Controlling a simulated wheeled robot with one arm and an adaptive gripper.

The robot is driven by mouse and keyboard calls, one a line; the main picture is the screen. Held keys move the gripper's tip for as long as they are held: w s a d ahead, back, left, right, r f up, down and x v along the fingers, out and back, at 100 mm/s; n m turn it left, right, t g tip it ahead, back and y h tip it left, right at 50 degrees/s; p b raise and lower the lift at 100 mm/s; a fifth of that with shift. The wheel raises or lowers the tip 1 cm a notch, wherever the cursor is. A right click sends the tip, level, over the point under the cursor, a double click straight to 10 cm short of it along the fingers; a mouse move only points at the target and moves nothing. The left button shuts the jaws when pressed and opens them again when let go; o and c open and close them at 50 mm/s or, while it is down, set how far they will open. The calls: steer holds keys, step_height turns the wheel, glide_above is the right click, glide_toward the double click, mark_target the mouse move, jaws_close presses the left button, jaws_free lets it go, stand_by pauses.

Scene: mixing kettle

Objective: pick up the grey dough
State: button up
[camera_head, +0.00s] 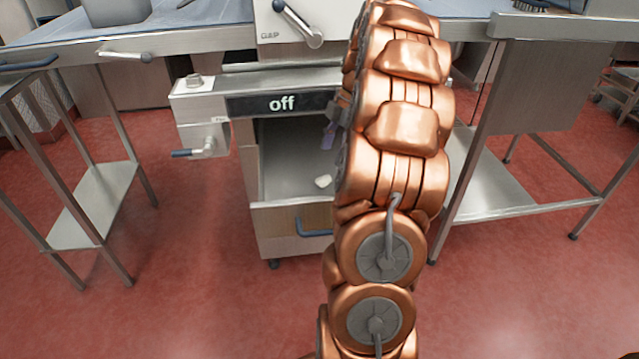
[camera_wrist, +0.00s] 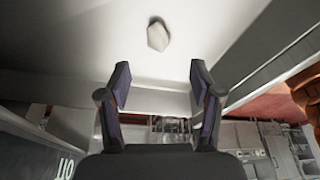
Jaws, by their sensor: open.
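The grey dough is a small pale lump (camera_head: 323,181) on the floor of the open drawer (camera_head: 284,218) under the panel marked "off". In the wrist view the dough (camera_wrist: 158,36) lies on a light surface, beyond my fingertips and about midway between them. My gripper (camera_wrist: 158,84) is open and empty, its two dark fingers apart and not touching the dough. In the head view my copper arm hides most of the gripper; only a small part of it (camera_head: 330,133) shows at the arm's left edge, above the dough.
The panel (camera_head: 282,104) juts out above the drawer, with a blue-tipped lever (camera_head: 195,153) on its left. The drawer front has a blue handle (camera_head: 315,226). Steel tables (camera_head: 95,195) stand on both sides. Red floor is clear in front.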

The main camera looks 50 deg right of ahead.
mark_target(324, 178)
steer(key=shift+x, duration=3.9)
steer(key=shift+w, duration=0.1)
steer(key=c, duration=1)
